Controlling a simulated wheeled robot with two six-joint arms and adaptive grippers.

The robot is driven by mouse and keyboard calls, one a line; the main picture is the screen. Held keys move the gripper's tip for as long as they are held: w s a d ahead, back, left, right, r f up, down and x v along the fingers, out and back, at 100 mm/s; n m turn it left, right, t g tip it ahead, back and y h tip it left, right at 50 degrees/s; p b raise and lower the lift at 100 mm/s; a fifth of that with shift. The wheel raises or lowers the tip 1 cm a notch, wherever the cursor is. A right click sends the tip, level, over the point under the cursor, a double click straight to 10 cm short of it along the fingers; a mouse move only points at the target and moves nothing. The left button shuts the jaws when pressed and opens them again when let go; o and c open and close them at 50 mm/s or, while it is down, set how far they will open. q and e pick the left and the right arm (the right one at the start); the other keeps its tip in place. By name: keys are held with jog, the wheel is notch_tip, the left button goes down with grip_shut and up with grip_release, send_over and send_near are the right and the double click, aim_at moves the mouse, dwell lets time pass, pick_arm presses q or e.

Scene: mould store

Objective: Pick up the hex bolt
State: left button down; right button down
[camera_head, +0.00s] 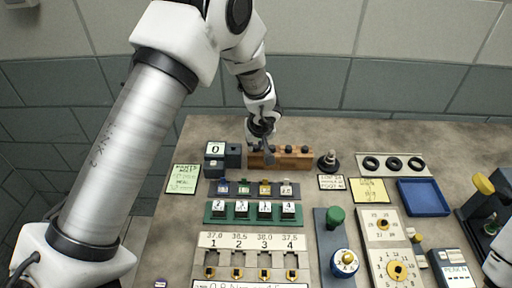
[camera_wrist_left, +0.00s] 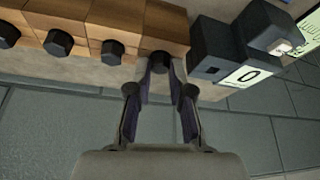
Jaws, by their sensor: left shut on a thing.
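A wooden block (camera_head: 292,162) stands near the back of the table with several dark hex bolts in it, heads outward. In the left wrist view the block (camera_wrist_left: 100,18) runs along the top, with the hex bolt (camera_wrist_left: 160,59) between my fingertips at its right end. My left gripper (camera_head: 267,155) reaches down to the left end of the block. It is shut on that bolt's head, which still sits against the block; the fingers also show in the left wrist view (camera_wrist_left: 160,68). The bolt's shank is hidden. My right gripper is out of view.
A dark block with a "0" label (camera_head: 215,148) stands close left of the wooden block. A dark knobbed piece (camera_head: 328,161) stands to its right. Small coloured blocks (camera_head: 265,188) sit in front. A blue tray (camera_head: 422,197) lies at right. The tiled wall is close behind.

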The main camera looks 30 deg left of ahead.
pick_arm(q)
notch_tip(320, 180, up, 10)
jog(key=p, duration=0.4)
notch_tip(320, 180, up, 8)
jog(key=p, duration=0.1)
send_over(256, 148)
notch_tip(256, 148, up, 7)
jog(key=p, duration=0.8)
jog(key=shift+r+p, duration=0.2)
jog(key=shift+p, duration=0.1)
jog(key=shift+w, duration=0.1)
